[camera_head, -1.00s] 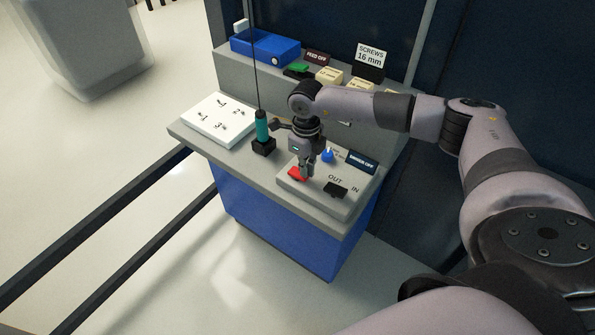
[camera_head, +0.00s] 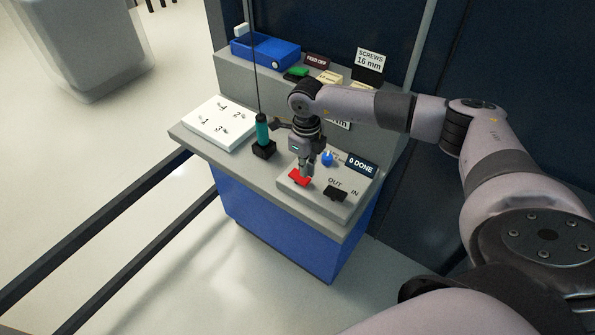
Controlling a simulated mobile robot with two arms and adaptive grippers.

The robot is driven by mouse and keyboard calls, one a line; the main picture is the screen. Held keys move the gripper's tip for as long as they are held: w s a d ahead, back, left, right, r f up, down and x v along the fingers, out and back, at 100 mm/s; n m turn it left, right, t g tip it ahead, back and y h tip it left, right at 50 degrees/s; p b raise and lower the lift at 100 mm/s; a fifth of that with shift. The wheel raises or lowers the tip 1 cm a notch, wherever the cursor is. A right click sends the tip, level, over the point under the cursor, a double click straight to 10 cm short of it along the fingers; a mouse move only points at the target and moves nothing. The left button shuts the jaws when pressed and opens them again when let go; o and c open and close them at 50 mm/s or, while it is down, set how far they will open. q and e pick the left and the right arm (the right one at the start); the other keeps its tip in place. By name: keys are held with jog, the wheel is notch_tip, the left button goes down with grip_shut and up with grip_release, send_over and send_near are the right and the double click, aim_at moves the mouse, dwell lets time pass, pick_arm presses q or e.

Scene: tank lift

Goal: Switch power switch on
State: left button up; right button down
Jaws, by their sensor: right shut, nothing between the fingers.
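The red power switch (camera_head: 299,178) sits on the raised grey control panel (camera_head: 318,198) at the front right of the bench top. My right gripper (camera_head: 305,174) is shut and empty, pointing down right at the red switch; I cannot tell whether the tips touch it. A small dark display (camera_head: 361,165) on the panel reads "0 DONE". My left gripper is not in view.
A black switch (camera_head: 336,194) marked OUT and IN and a blue knob (camera_head: 327,158) share the panel. A teal screwdriver (camera_head: 262,132) hangs over a black holder (camera_head: 263,150). A white numbered plate (camera_head: 219,124) lies left; a blue bin (camera_head: 264,49) stands behind.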

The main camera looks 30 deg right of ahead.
aim_at(305, 179)
jog(key=shift+r+p, duration=1.25)
jog(key=shift+r, duration=1.1)
